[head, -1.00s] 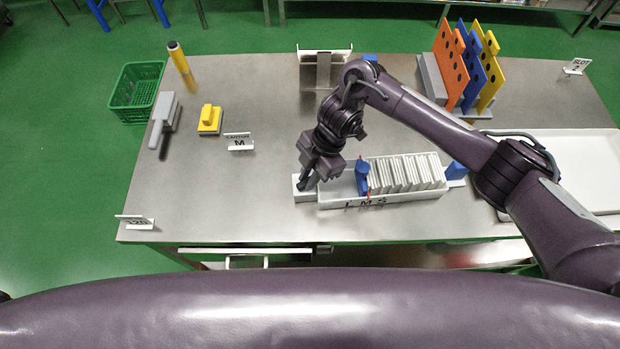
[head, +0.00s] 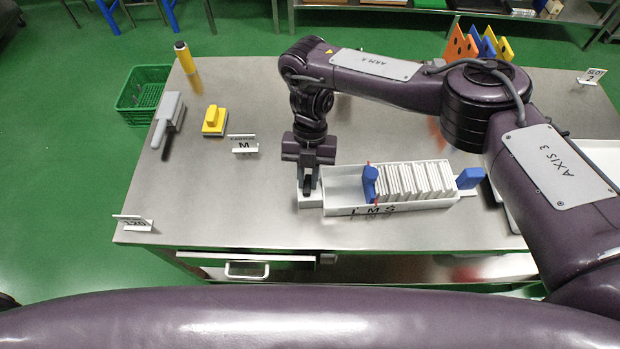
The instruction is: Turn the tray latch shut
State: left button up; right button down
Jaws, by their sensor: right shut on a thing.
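The white tray (head: 345,207) marked L M S lies near the table's front edge. It holds a row of white teabags (head: 415,182) between a blue block (head: 371,184) at their left and a blue piece (head: 470,178) at the tray's right end. My right gripper (head: 307,188) points down at the tray's left end, over a small white block (head: 311,201) there. Its jaws are shut on a dark piece, which I take to be the latch; the fingers mostly hide it. My left gripper does not show.
A card marked M (head: 243,147), a yellow-handled block (head: 214,121), a grey tool (head: 167,119) and a yellow cylinder (head: 184,56) stand to the left. A green basket (head: 142,95) is beyond the left edge. Orange, blue and yellow panels (head: 461,46) stand at the back right, partly behind my arm.

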jog(key=shift+a+n+h+b, duration=0.15)
jog(key=shift+n+h+b, duration=0.35)
jog(key=shift+n, duration=0.5)
jog(key=c, duration=1.4)
grip_release()
jog(key=shift+o, duration=0.2)
jog(key=shift+r, duration=0.1)
jog(key=b+v, duration=0.1)
jog(key=v, duration=0.6)
jog(key=shift+r, duration=0.35)
jog(key=shift+f, duration=0.1)
